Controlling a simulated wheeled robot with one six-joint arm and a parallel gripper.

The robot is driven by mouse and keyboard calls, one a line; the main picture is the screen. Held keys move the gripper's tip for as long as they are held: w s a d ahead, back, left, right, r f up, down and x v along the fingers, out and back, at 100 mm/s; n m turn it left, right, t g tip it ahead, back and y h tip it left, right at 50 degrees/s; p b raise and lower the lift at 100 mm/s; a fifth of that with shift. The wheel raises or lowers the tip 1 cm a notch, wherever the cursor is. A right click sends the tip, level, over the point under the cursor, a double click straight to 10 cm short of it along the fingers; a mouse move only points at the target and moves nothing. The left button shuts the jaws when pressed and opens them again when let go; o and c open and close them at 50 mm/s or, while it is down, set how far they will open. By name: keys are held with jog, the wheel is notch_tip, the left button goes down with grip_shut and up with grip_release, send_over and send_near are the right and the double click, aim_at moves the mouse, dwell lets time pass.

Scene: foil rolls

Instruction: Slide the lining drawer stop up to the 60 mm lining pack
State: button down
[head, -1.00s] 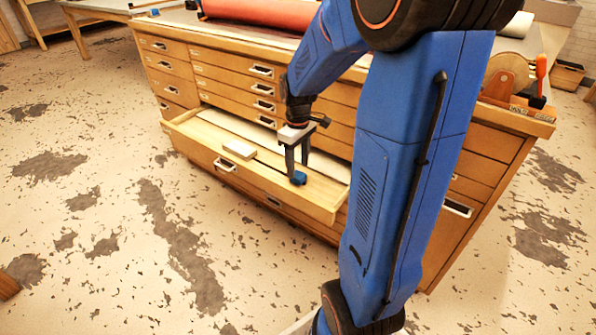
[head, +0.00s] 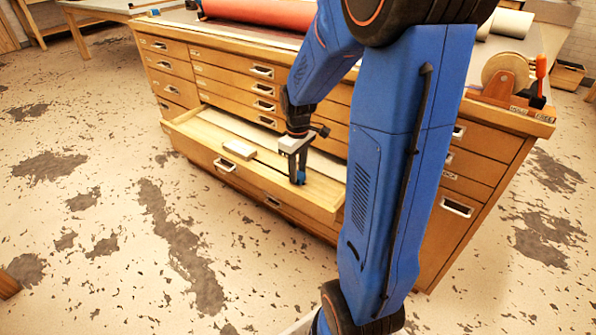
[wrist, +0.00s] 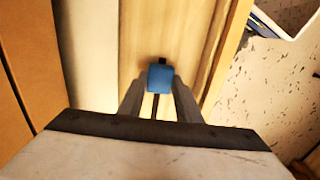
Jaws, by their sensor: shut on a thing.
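The lining drawer (head: 315,200) stands pulled out of the wooden cabinet. The blue drawer stop (head: 301,176) sits in it near the right part of the front strip. In the wrist view the stop (wrist: 160,77) sits over a dark slot that runs along the drawer. My gripper (head: 297,178) points down and is shut on the stop, one finger on each side. A pale block (head: 239,149) lies on the strip to the left, apart from the stop; I cannot tell if it is the 60 mm lining pack. A white sheet or pack lies behind the strip.
The cabinet's closed drawers (head: 262,88) rise behind my gripper. The strip between block and stop looks clear.

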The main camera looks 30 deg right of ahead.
send_near(258, 161)
notch_tip(258, 161, down, 6)
jog(key=shift+r, duration=0.25)
jog(key=c, duration=1.3)
grip_release()
notch_tip(258, 161, up, 18)
jog(key=shift+f, duration=0.25)
